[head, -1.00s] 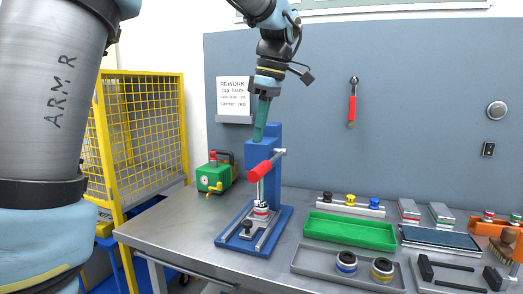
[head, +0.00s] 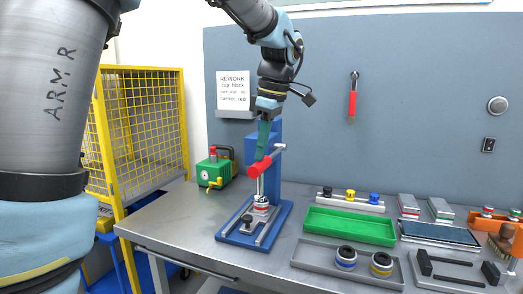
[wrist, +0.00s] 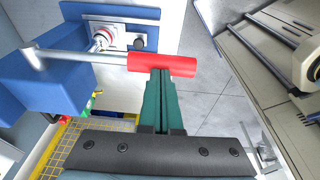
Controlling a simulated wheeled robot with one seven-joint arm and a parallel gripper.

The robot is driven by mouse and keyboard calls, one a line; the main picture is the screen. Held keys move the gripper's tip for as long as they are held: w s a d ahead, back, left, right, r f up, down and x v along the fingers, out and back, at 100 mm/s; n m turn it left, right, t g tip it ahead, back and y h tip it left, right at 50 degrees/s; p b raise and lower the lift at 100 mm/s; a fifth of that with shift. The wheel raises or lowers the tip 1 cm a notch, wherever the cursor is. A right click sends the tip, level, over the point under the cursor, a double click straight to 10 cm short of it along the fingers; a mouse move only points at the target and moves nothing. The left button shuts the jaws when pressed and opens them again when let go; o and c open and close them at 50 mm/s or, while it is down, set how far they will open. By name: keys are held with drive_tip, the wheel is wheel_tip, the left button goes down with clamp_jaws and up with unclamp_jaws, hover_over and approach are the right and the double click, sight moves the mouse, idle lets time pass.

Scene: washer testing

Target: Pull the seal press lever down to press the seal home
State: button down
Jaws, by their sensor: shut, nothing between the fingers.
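The seal press (head: 268,140) is a blue stand on the bench with a metal lever and a red handle (head: 259,167). The red handle also shows in the wrist view (wrist: 162,65), on a silver rod that comes from the blue press body (wrist: 50,78). My gripper (head: 263,157) has green fingers pointing down, with their tips at the red handle; they are shut side by side with nothing between them. In the wrist view the tips (wrist: 161,72) overlap the handle's near edge. Under the press, a white and red part (head: 261,203) sits on the blue base.
A green pump-like box (head: 213,174) stands left of the press, near a yellow mesh cage (head: 140,120). A green tray (head: 349,228) and a grey tray (head: 318,267) with two ringed parts lie to the right. A rework notice (head: 233,91) hangs behind.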

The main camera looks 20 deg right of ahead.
sight(260, 165)
wheel_tip(260, 165, down, 2)
drive_tip(key=shift+s+a+t+b, duration=0.1)
drive_tip(key=shift+t+b, duration=0.2)
drive_tip(key=shift+b, duration=0.85)
drive_tip(key=shift+s+a+f+h+b, duration=0.1)
drive_tip(key=shift+f+h+b, duration=0.3)
drive_tip(key=shift+f+b, duration=0.5)
drive_tip(key=shift+s+f, duration=0.1)
drive_tip(key=shift+f, duration=0.05)
drive_tip(key=shift+a, duration=0.1)
